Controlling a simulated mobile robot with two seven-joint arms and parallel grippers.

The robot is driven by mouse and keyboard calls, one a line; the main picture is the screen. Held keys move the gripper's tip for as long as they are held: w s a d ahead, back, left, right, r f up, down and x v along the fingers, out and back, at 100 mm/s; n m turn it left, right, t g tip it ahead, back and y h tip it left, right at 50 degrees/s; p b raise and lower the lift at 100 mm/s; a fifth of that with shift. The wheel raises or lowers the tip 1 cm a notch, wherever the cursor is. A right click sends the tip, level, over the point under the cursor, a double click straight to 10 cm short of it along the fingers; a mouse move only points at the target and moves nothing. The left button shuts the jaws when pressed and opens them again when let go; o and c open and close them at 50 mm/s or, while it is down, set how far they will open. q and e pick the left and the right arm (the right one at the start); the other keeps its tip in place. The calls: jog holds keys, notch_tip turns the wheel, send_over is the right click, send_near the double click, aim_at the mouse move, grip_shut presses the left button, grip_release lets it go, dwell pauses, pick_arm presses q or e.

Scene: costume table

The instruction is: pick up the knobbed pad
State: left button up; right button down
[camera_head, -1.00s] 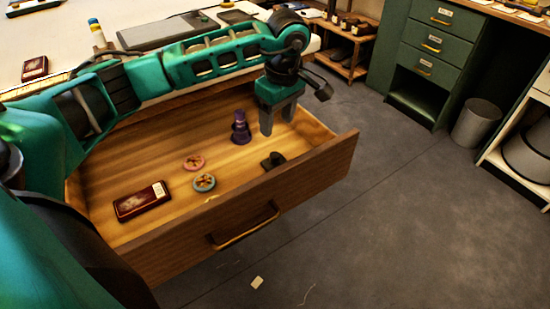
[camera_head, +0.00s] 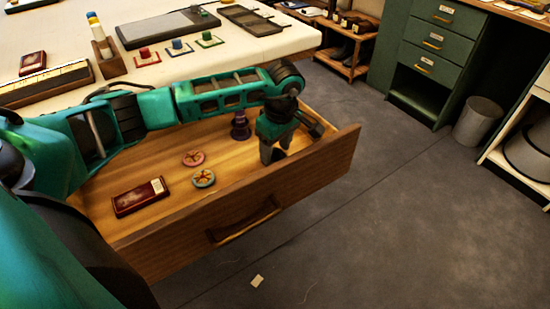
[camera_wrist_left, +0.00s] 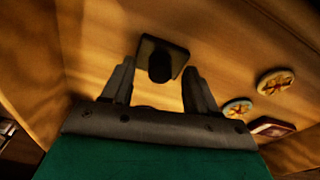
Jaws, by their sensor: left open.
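The knobbed pad (camera_wrist_left: 176,48) is a small dark square plate with a round dark knob, lying on the open drawer's wooden floor. In the left wrist view it is just ahead of and between the two fingers, with no clear contact. My left gripper (camera_head: 274,156) is open, pointing down into the drawer's right part, right over the pad. In the head view the fingers largely hide the pad. My right gripper is not in view.
The drawer (camera_head: 215,226) also holds a purple figure-like piece (camera_head: 240,126) beside the gripper, a pink disc (camera_head: 194,158), a blue-rimmed disc (camera_head: 204,178) and a dark red box (camera_head: 139,197). Its front wall is close to the gripper. Coloured knobbed pieces (camera_head: 177,46) stand on the table (camera_head: 262,50).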

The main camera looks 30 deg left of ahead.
aim_at(276, 151)
pick_arm(q)
jog(key=shift+c, duration=0.2)
jog(key=shift+r, duration=0.1)
grip_shut()
notch_tip(276, 151, up, 20)
jog(key=p, duration=0.2)
dwell(0.5)
jog(key=c, duration=0.6)
grip_release()
jog(key=c, duration=0.4)
